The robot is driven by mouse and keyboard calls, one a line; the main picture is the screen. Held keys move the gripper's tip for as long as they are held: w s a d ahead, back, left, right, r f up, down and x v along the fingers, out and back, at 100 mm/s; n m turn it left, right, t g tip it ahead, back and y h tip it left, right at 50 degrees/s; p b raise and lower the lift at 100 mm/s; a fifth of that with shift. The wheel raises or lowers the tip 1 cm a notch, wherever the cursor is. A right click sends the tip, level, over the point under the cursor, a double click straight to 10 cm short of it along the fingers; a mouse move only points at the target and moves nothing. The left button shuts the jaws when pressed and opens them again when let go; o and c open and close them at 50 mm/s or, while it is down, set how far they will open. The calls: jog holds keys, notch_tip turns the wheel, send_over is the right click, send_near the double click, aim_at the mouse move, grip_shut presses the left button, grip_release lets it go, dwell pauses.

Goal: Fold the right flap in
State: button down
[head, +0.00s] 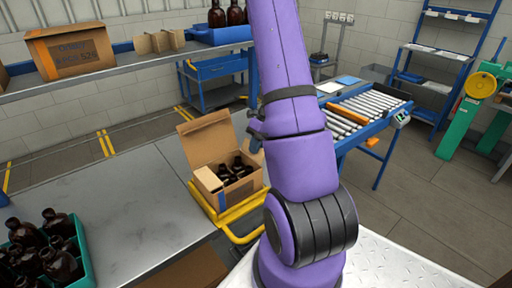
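An open cardboard carton (238,197) stands on a yellow frame at the right edge of the grey worktop. Several dark amber bottles (236,170) stand inside it. A large back flap (206,140) stands up. A smaller flap (207,179) lies at the left side of the opening. My purple arm covers the carton's right side, so I cannot make out the right flap or how it lies. A small dark part (252,144), probably of my gripper, shows left of the arm above the carton's right side. The fingertips are not clearly visible, and I cannot tell whether they touch cardboard.
A teal crate (85,262) of bottles sits at the worktop's (130,205) lower left; the middle is clear. A shelf behind holds a closed carton (72,52), cardboard dividers (158,42) and a blue tray (218,35) of bottles. A roller conveyor (365,108) stands behind right.

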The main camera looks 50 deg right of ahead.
jog(key=shift+a, duration=0.1)
jog(key=shift+w+a+r+h, duration=0.2)
jog(key=shift+a+h, duration=0.2)
jog(key=shift+h, duration=0.6)
jog(key=shift+w+a+g+h, duration=0.1)
jog(key=shift+a+g+h, duration=0.2)
jog(key=shift+h, duration=0.6)
jog(key=shift+a+g+h, duration=0.25)
jog(key=shift+g+h, duration=0.05)
jog(key=shift+h, duration=0.6)
jog(key=shift+a, duration=0.1)
jog(key=c, duration=1.3)
grip_release()
jog(key=shift+r, duration=0.15)
notch_tip(320, 180, up, 11)
jog(key=shift+a+f, duration=0.2)
jog(key=shift+a, duration=0.15)
